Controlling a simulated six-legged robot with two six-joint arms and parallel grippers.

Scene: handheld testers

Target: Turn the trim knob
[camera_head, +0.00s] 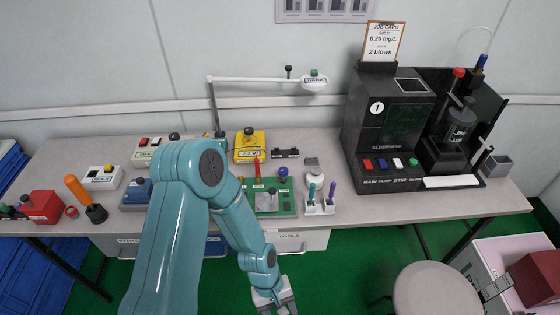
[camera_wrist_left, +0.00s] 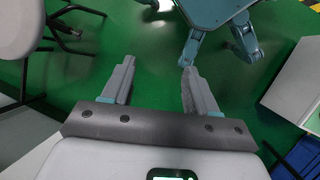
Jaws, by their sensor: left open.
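A green board (camera_head: 286,206) on the bench carries a red knob (camera_head: 257,166), a blue knob (camera_head: 283,172) and a grey plate. Which knob on the bench is the trim knob I cannot tell; the labels are too small to read. My left arm reaches across the middle of the head view and hides part of the bench. My left gripper (camera_head: 277,303) hangs low in front of the bench, below and apart from the board. In the wrist view its two jaws (camera_wrist_left: 158,76) are apart with only green floor between them. My right gripper is not seen.
A yellow tester (camera_head: 250,148) stands behind the board, and a tool holder (camera_head: 320,207) to its right. A lamp (camera_head: 314,82) arches above. A large black analyser (camera_head: 390,130) fills the right. A round stool (camera_head: 438,288) and a pink-white bin (camera_head: 480,262) stand in front.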

